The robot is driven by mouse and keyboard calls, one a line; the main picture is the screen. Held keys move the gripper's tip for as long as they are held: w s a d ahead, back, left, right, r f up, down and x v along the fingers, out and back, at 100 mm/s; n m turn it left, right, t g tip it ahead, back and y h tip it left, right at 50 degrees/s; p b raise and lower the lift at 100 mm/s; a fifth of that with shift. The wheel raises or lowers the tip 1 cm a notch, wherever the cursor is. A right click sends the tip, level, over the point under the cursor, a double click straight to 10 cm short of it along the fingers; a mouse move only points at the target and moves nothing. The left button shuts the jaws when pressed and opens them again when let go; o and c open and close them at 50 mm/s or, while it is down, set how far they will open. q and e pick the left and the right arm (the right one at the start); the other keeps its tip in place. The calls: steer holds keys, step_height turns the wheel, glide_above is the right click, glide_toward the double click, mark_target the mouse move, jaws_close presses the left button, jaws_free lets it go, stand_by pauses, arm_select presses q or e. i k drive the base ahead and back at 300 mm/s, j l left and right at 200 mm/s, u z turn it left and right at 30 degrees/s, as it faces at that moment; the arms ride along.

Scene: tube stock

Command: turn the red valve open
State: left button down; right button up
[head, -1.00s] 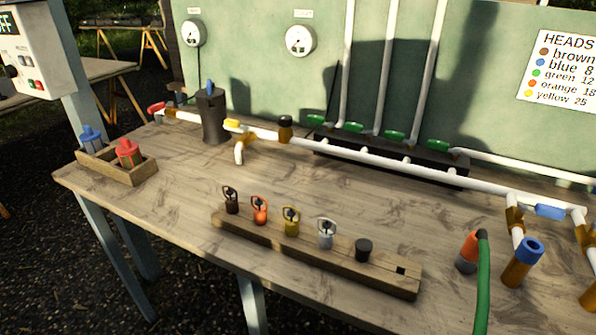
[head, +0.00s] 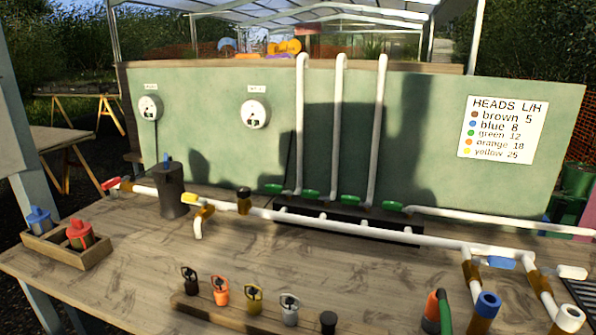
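The red valve (head: 111,184) is a small red handle at the left end of the white pipe, at the back left of the wooden bench. It sits just left of a dark grey cylinder (head: 172,192) with a blue top. I cannot tell from its handle how far it is turned. Neither of my grippers shows in the head view.
A wooden box (head: 57,262) with a blue and a red fitting stands at the left edge. A rack (head: 230,317) of sprinkler heads lies in front. A yellow valve (head: 191,199) and several green valves (head: 273,188) are along the pipes. Two gauges (head: 255,114) hang on the green board.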

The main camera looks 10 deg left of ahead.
mark_target(109, 184)
steer(key=u, duration=1.45)
